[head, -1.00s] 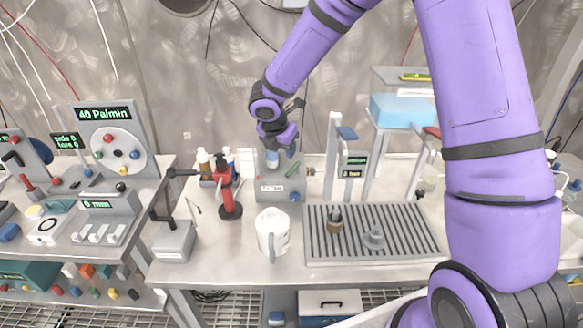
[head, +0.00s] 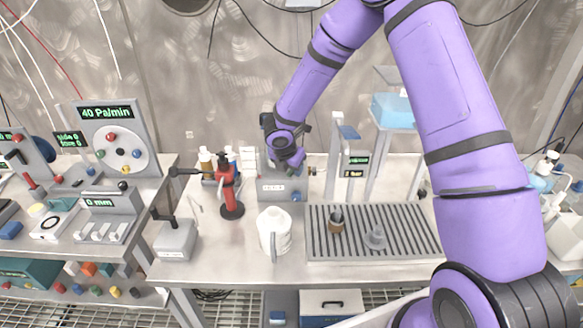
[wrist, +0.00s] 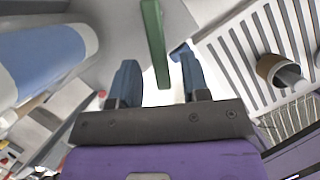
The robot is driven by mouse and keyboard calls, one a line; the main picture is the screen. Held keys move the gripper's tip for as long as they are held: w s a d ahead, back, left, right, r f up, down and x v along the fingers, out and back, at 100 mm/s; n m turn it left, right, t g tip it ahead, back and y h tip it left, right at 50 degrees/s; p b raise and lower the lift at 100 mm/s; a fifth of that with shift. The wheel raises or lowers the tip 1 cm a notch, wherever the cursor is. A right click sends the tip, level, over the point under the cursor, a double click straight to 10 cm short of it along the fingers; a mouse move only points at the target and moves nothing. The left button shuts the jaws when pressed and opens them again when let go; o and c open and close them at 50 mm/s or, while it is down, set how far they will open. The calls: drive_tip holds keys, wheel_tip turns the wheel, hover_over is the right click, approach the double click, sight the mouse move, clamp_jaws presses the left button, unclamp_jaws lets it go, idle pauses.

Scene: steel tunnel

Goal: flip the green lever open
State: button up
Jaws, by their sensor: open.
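The green lever (wrist: 153,42) shows in the wrist view as a long narrow bar running from the top edge down to the gap between my fingers. My gripper (wrist: 158,72) is open, with one dark finger on each side of the lever's near end. I cannot tell whether either finger touches it. In the head view my gripper (head: 291,161) is over the grey box (head: 283,190) with a small display at the back of the bench. The lever is mostly hidden there behind my wrist.
A blue cylinder (wrist: 42,62) lies close on the left in the wrist view. A red pump-like device (head: 227,188) stands left of the box, and a white jug (head: 273,236) stands in front. A slatted tray (head: 350,250) is to the right, holding small cups.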

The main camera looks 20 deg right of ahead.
clamp_jaws()
idle(0.3)
drive_tip(key=shift+s+d+n+t+y, duration=0.15)
drive_tip(key=shift+s+d+n+y, duration=0.15)
drive_tip(key=shift+n, duration=0.65)
drive_tip(key=shift+s+d+n+t+y, duration=0.2)
drive_tip(key=shift+d+n+y, duration=0.2)
drive_tip(key=shift+n, duration=0.6)
drive_tip(key=shift+s+d+n+t+y, duration=0.15)
drive_tip(key=shift+s+d+n+y, duration=0.2)
drive_tip(key=shift+n, duration=0.6)
drive_tip(key=shift+w+d, duration=0.1)
unclamp_jaws()
